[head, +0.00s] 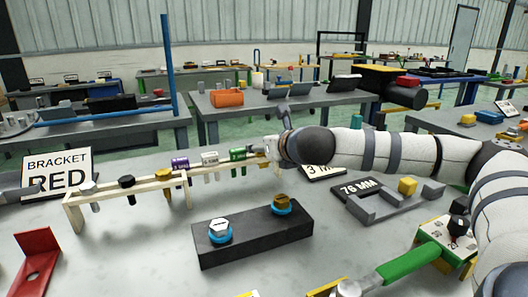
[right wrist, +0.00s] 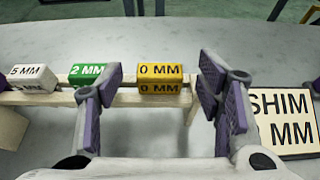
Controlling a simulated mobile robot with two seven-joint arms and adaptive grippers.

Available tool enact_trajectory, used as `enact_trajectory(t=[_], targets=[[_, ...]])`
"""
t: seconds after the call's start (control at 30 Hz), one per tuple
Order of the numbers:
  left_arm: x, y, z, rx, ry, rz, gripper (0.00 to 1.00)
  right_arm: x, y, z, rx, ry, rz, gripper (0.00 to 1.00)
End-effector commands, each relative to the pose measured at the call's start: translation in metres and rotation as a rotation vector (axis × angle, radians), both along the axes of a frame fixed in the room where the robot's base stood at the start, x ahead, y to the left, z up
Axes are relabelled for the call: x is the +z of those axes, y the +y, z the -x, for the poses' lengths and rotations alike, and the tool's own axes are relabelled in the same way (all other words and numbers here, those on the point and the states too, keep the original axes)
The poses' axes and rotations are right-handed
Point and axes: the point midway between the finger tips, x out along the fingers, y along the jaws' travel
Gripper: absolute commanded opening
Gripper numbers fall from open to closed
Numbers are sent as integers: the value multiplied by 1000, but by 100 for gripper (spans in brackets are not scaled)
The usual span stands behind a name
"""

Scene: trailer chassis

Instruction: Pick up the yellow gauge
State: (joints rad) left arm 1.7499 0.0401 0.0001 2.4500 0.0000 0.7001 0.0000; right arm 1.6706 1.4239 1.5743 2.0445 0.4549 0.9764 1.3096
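The yellow gauge (right wrist: 160,78), with "0 MM" readable on it, sits on the right end of a pale wooden rack (head: 128,186) in the right wrist view. My right gripper (right wrist: 163,88) is open, with one purple-padded finger on each side of the gauge and gaps between. In the head view my right gripper (head: 281,138) is at the rack's right end and mostly hides the yellow gauge. A green gauge (right wrist: 88,74) marked "2 MM" and a white gauge (right wrist: 33,78) marked "5 MM" sit to its left.
A dark block (head: 252,240) with two blue-ringed bolts stands in front of the rack. A shim sign (right wrist: 283,118) is close right of my right gripper. A grey stepped fixture (head: 385,203) and a green-handled tool (head: 408,262) are at right; a red bracket (head: 36,262) is at left.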

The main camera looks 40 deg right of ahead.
Motion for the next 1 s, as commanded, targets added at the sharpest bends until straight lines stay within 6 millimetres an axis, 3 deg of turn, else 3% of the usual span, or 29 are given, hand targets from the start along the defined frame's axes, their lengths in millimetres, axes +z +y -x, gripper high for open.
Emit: enact_trajectory(t=[0.03, 0.2, 0.57, 1.0], targets=[[0, 0, 0, 0, 0, 0, 40, 0, 0, 0, 0, 0, 0, 47], [0, 0, 0, 0, 0, 0, 40, 0, 0, 0, 0, 0, 0, 9], [0, 0, 0, 0, 1, 0, 40, 6, 0, 0, -1, -2, 0, 9], [-1, 0, 1, 0, 3, 0, 40, 87, 0, 0, 1, -4, 0, 9]])
